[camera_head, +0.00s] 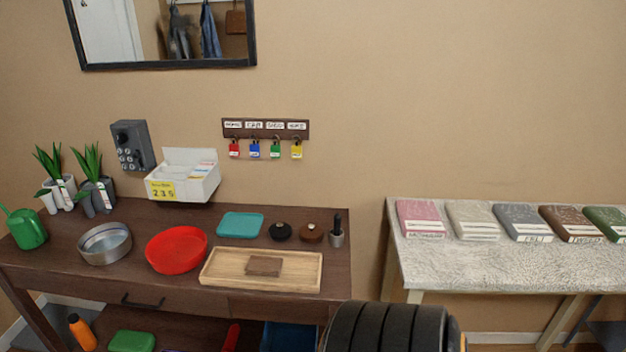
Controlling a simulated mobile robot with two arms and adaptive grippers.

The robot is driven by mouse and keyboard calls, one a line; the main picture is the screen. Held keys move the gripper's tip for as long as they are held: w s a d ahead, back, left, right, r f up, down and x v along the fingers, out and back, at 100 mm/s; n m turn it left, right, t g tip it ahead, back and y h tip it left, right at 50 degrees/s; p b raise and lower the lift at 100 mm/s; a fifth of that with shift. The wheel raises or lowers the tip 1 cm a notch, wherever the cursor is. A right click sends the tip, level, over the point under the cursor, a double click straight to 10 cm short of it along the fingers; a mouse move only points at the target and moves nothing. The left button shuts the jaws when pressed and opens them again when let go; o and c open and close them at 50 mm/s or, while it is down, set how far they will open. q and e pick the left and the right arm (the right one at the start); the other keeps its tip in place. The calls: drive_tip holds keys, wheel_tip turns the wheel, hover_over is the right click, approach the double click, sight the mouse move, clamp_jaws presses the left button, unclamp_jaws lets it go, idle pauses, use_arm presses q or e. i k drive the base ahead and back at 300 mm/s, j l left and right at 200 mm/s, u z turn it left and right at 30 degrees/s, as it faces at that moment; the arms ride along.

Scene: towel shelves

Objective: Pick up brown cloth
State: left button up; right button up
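A brown folded cloth (572,223) with a pale label band lies on the light, rough-topped table at the right, between a grey folded cloth (523,222) and a green one (607,220). A small flat brown square (264,266) lies on the wooden tray (222,281) on the dark table; I cannot tell if it is cloth. A black ribbed part of my own body shows at the bottom centre. No gripper fingers show in the head view.
Pink (421,218) and cream (472,220) cloths share the light table (440,265); its front is clear. The dark table (130,271) holds a red bowl (176,249), metal bowl (105,243), teal item (240,225) and plants. A gap separates the tables.

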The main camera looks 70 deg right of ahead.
sight(257, 265)
drive_tip(key=z, duration=1.8)
